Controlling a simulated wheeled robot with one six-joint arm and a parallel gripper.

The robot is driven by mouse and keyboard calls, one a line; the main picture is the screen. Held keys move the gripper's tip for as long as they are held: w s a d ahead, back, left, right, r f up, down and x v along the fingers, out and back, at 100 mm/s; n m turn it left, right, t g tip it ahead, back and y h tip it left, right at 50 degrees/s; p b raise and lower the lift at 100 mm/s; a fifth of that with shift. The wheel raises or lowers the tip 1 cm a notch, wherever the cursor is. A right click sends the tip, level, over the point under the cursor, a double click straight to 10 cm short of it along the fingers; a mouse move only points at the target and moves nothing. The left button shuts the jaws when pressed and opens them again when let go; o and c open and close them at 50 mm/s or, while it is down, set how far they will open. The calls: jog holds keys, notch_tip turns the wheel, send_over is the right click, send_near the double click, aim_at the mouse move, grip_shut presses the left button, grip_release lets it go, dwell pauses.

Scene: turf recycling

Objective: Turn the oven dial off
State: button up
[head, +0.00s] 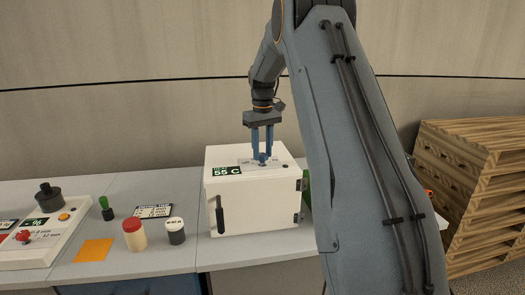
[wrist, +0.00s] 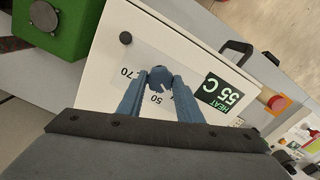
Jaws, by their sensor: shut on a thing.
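The oven is a white box (head: 250,208) on the bench, with a black door handle on its front left. Its green display (head: 227,171) reads 55 C, and in the wrist view the display (wrist: 223,93) reads HEAT 55 C. The blue-grey dial (wrist: 160,78) is on the oven's top panel, with printed marks 70 and 50 near it. My gripper (head: 262,156) points straight down at the dial. In the wrist view its two blue fingers are shut on the dial, one on each side. The fingers hide part of the scale, so I cannot read the dial's setting.
Left of the oven stand a black-and-white jar (head: 175,232), a red-capped jar (head: 134,236) and a small green-topped item (head: 105,208). An orange sheet (head: 93,250) lies farther left. A green block (wrist: 65,28) stands beside the oven. Wooden pallets (head: 475,180) are stacked at right.

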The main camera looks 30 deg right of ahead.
aim_at(263, 155)
dwell(0.4)
jog(key=o, duration=1)
jog(key=shift+o, duration=0.2)
jog(key=shift+r, duration=0.1)
jog(key=shift+r+b, duration=1.3)
jog(key=shift+r, duration=2.55)
jog(key=s+a+f, duration=0.1)
jog(key=a, duration=0.1)
jog(key=s+a+f, duration=0.3)
jog(key=a, duration=0.1)
jog(key=shift+s+f, duration=0.2)
jog(key=shift+f, duration=0.1)
jog(key=s+a+f, duration=0.4)
jog(key=s+f, duration=0.1)
jog(key=s, duration=0.4)
jog(key=s+a+f+t, duration=0.1)
jog(key=s+a+f, duration=0.4)
jog(key=s, duration=0.4)
jog(key=s+a+f+m, duration=0.1)
jog(key=s+a+f, duration=0.3)
jog(key=s, duration=0.5)
jog(key=shift+s+a+f+b, duration=0.2)
jog(key=shift+a+f+b, duration=0.15)
jog(key=shift+f, duration=0.2)
